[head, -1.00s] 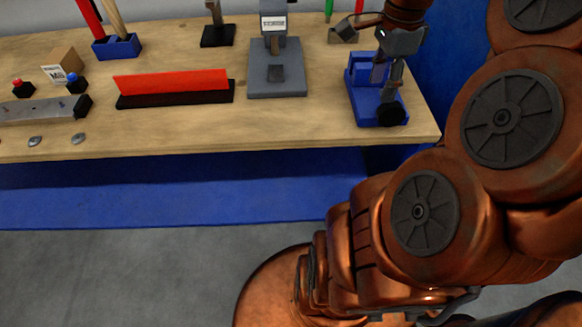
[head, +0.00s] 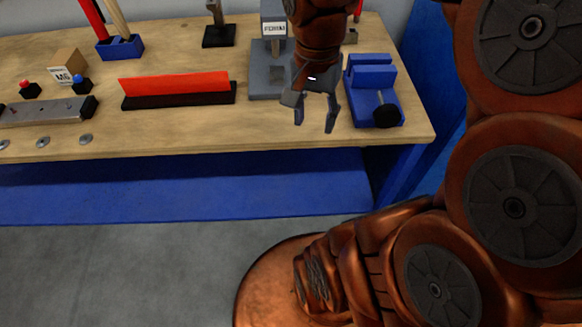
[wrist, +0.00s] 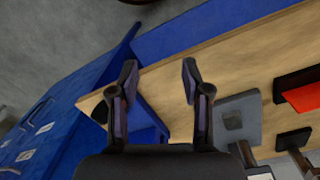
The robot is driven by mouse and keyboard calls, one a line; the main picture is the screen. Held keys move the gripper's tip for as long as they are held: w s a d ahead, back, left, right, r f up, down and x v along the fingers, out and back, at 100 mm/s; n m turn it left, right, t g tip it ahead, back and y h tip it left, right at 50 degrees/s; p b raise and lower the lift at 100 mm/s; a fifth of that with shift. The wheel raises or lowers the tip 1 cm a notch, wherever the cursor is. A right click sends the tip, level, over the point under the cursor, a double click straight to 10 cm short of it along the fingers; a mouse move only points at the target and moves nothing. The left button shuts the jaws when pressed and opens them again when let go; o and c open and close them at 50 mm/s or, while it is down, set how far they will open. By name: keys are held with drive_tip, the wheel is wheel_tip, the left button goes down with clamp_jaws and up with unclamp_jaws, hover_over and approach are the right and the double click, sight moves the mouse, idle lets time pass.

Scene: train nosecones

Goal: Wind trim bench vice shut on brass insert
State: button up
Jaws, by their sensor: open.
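The blue bench vice (head: 362,100) stands at the right end of the bench, with a black round knob (head: 387,115) at its front. In the wrist view, part of the blue vice (wrist: 148,122) shows behind my left finger. I cannot make out a brass insert in either view. My gripper (head: 312,112) is open, pointing down, left of the vice and apart from it. It appears in front of the grey press. In the wrist view, the space between the fingers (wrist: 160,78) is empty.
A grey press (head: 262,85) with a label stands behind my gripper. A red strip on a black base (head: 178,92) lies further left. A cardboard box (head: 68,64), blue holder (head: 120,47) and metal bar (head: 42,112) are at the left. The front middle of the bench is clear.

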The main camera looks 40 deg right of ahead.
drive_tip(key=s+a+f+n+p, duration=0.2)
drive_tip(key=s+a+n, duration=0.4)
drive_tip(key=a+n, duration=0.4)
drive_tip(key=shift+s+f+g+p, duration=0.15)
drive_tip(key=shift+s+g+p, duration=0.2)
drive_tip(key=shift+p, duration=0.3)
drive_tip(key=shift+a, duration=0.1)
